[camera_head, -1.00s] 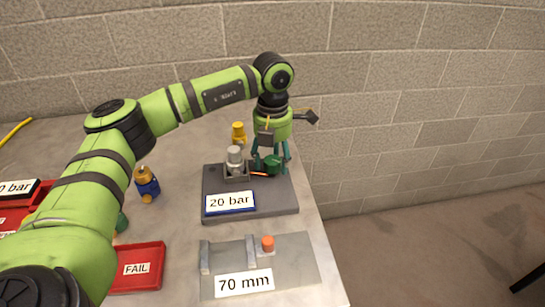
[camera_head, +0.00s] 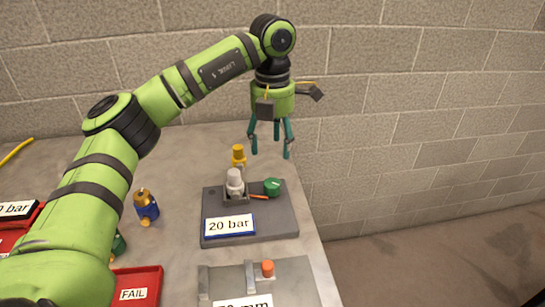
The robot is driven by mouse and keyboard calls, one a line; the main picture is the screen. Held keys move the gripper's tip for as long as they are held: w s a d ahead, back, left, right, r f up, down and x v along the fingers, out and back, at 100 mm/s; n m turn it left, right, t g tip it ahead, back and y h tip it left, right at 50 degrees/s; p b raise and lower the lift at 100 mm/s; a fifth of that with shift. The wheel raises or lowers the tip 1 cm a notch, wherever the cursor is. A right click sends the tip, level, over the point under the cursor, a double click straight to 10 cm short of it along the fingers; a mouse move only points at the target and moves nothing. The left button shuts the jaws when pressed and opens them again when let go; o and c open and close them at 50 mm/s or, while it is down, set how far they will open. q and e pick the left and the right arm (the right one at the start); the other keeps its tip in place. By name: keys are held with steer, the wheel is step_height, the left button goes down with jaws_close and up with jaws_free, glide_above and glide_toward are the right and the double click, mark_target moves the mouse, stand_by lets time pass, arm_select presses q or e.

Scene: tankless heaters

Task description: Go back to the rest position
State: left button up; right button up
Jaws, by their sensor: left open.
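My left gripper (camera_head: 270,148) hangs open and empty above the back right part of the table (camera_head: 190,215), fingers pointing down. Below it is the grey test stand (camera_head: 270,221) with the "20 bar" label (camera_head: 229,225). On the stand are a silver-grey fitting (camera_head: 235,182), a green round part (camera_head: 272,187) and a small orange-red lever (camera_head: 258,197). The gripper is clear of all of them. My right gripper is not in view.
A yellow-topped part (camera_head: 239,154) stands behind the stand. A blue and brass part (camera_head: 146,207) stands left of it. A block wall (camera_head: 400,70) is behind.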

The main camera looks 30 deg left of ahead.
arm_select(q)
steer(key=shift+r, duration=0.35)
